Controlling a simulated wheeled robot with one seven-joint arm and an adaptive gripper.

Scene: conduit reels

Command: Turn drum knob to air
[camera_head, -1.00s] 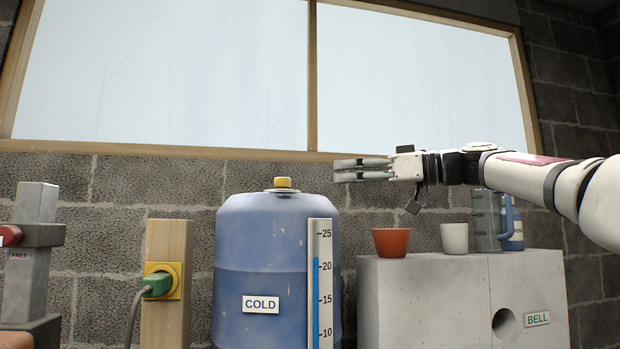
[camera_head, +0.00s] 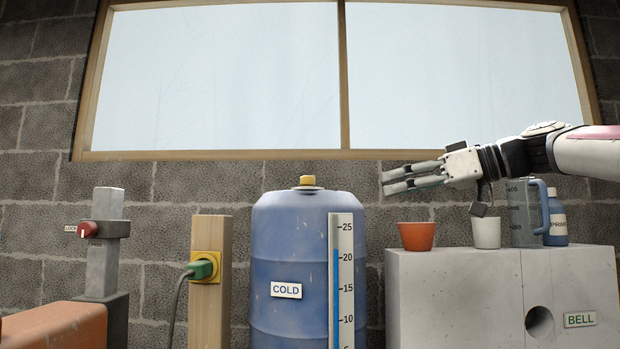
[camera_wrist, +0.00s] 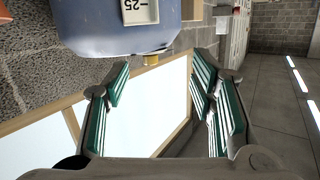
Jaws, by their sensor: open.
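The blue drum (camera_head: 290,240) with a COLD label stands against the wall in the head view. A small yellow knob (camera_head: 307,181) sits on top of its lid; its setting cannot be read. My gripper (camera_head: 384,180) is in the air to the right of the knob, at about its height in the picture, fingers pointing left and apart from it. In the wrist view my gripper (camera_wrist: 158,70) is open and empty, with green-padded fingers spread. There the drum (camera_wrist: 85,30) hangs inverted at the top, and the yellow knob (camera_wrist: 151,60) shows beyond the fingertips.
A scale strip (camera_head: 341,290) stands before the drum. A concrete block (camera_head: 450,290) at right bears an orange cup (camera_head: 416,237), a white cup (camera_head: 487,232), a grey jug (camera_head: 521,215) and a blue bottle (camera_head: 557,218). Left are a wooden post (camera_head: 209,300) and a red lever knob (camera_head: 86,230).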

